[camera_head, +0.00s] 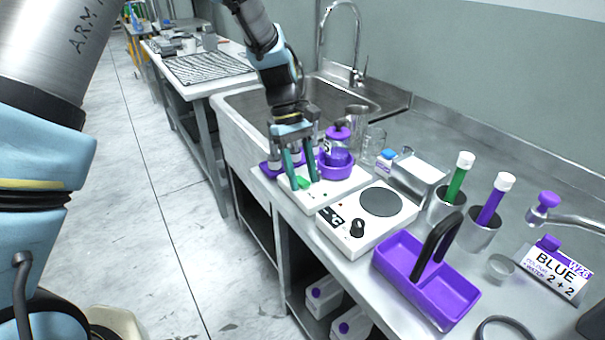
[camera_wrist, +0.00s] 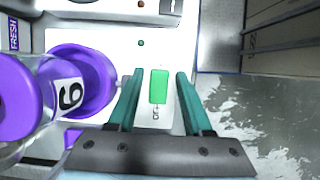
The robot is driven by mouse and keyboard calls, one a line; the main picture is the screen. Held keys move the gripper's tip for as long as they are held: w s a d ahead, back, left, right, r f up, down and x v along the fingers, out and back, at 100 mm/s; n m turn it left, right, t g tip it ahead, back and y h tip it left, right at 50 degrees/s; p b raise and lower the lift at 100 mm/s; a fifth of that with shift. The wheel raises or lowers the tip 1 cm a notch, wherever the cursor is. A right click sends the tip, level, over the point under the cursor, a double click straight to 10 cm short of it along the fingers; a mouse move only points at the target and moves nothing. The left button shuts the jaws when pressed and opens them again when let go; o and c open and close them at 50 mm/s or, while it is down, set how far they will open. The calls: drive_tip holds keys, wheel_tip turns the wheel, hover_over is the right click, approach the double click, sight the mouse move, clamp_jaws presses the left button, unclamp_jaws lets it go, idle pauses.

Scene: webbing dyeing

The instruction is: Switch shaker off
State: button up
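The shaker (camera_head: 330,196) is a white box on the counter with purple cup-like holders on top. It also shows in the wrist view (camera_wrist: 188,17). Its green rocker switch (camera_wrist: 158,86) is near the front edge and also shows in the head view (camera_head: 303,183). A small green light (camera_wrist: 141,43) is in line with it. A jar with a purple lid (camera_head: 337,142) stands in a purple holder (camera_head: 336,168); the wrist view shows the digit on its label. My gripper (camera_head: 304,184) is open and empty, pointing down, its teal fingers (camera_wrist: 160,72) either side of the switch. Contact cannot be told.
A white hotplate (camera_head: 340,238) with a black knob stands right of the shaker. Beyond it are a purple tote (camera_head: 397,267) with a black handle and two tubes in metal cups (camera_head: 482,236). Glass beakers (camera_head: 374,147) and the sink (camera_head: 240,112) lie behind.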

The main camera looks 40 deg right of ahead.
drive_tip(key=shift+o, duration=0.5)
drive_tip(key=b+v, duration=0.2)
drive_tip(key=v, duration=0.8)
drive_tip(key=shift+r, duration=0.4)
drive_tip(key=shift+w, duration=0.15)
drive_tip(key=w+a+f+t, duration=0.1)
drive_tip(key=w+a, duration=0.2)
drive_tip(key=a, duration=0.3)
drive_tip(key=w+a+t+h, duration=0.1)
drive_tip(key=w+a, duration=0.2)
drive_tip(key=a, duration=0.4)
drive_tip(key=w+a+f+t, duration=0.1)
drive_tip(key=w+a, duration=0.2)
drive_tip(key=a, duration=0.3)
drive_tip(key=s+a+f+t, duration=0.1)
drive_tip(key=s+a, duration=0.1)
drive_tip(key=a, duration=0.9)
drive_tip(key=s+a+f+t, duration=0.1)
drive_tip(key=s+a+t, duration=0.1)
drive_tip(key=a, duration=0.9)
drive_tip(key=shift+s+a+f+m+y, duration=0.2)
drive_tip(key=shift+s+a+m+y, duration=0.1)
drive_tip(key=shift+s, duration=0.05)
